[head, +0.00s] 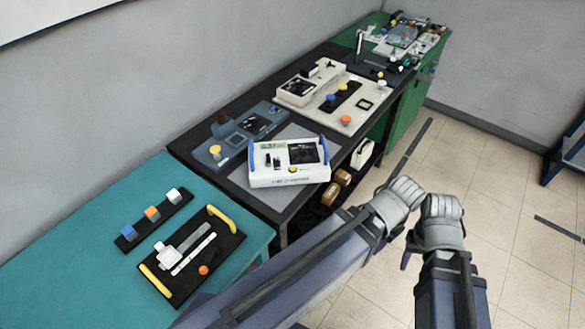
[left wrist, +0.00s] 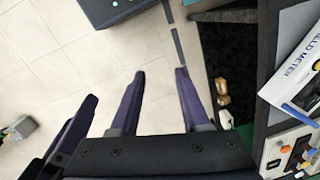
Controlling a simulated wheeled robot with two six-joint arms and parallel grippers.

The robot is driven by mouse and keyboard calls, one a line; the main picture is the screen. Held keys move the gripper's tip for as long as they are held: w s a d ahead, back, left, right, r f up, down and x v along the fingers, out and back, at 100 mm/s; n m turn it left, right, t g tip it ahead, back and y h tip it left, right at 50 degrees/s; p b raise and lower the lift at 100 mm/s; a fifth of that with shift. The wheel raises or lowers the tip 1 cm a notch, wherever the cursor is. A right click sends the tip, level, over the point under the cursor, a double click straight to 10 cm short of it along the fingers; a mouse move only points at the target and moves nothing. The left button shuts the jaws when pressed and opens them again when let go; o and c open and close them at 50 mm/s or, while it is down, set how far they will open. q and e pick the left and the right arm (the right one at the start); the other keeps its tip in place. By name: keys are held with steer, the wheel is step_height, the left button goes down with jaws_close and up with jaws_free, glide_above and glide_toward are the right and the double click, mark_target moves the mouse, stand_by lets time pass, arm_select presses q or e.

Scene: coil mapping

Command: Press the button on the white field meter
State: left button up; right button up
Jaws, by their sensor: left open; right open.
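The white field meter (head: 275,178) lies on the dark bench in the head view, with blue handles at its two ends, a dark screen and a small orange-yellow button (head: 293,170) on its top near the front edge. Part of the meter shows at the right edge of the left wrist view (left wrist: 291,72), with lettering on its side; its button is not clear there. My left gripper (left wrist: 160,72) is open and empty, its two purple fingers spread over the floor, apart from the meter. My right gripper (head: 440,212) is open, right of the meter, beyond the bench edge; its fingers are mostly hidden.
A blue-grey device (head: 235,140) stands behind the meter, and a cream panel (head: 340,100) with knobs lies farther back. A teal table (head: 75,235) with a black slider board (head: 185,285) is at the left. Brown items (head: 335,190) sit low under the bench. Floor at right is open.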

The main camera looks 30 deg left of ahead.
arm_select(q)
jaws_close()
stand_by(0.4)
stand_by(1.4)
